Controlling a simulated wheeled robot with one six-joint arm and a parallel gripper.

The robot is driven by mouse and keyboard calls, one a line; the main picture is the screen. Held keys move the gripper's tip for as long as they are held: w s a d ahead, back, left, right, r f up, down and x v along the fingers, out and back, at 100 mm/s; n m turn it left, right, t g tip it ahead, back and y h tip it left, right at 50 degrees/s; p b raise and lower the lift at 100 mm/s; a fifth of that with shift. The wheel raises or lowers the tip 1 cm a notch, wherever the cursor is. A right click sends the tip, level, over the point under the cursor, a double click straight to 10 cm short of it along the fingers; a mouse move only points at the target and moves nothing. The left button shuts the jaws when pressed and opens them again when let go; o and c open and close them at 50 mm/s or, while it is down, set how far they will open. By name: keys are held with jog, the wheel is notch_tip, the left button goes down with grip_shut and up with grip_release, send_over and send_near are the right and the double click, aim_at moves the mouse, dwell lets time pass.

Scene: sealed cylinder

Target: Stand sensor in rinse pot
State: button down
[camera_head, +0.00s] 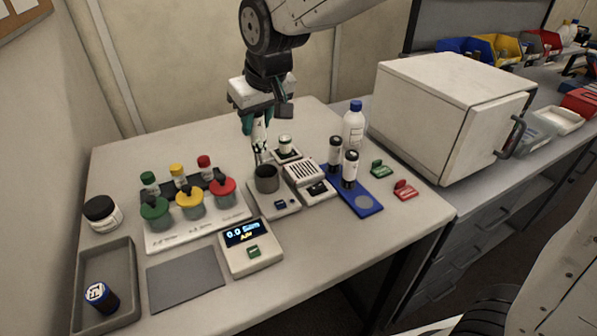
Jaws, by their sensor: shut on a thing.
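My gripper (260,124) is shut on a slim, pale sensor (259,138), which hangs upright with its dark lower end pointing down. A dark grey open pot (266,179), which looks like the rinse pot, stands on a light grey base (289,208) with a small display. The inside of the pot is mostly hidden.
Left of the pot is a white rack (195,231) with green, yellow and red pots. A display unit (251,247) stands in front. On the right are a blue holder (366,204) with black-and-white vials, a bottle (353,128) and a white cabinet (440,112). A grey mat (187,279) is bare.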

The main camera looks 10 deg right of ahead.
aim_at(263, 143)
jog(key=f, duration=0.3)
jog(key=d+f, duration=0.1)
jog(key=f, duration=0.1)
jog(key=shift+w+f, duration=0.1)
jog(key=shift+f, duration=2.35)
jog(key=shift+f, duration=0.15)
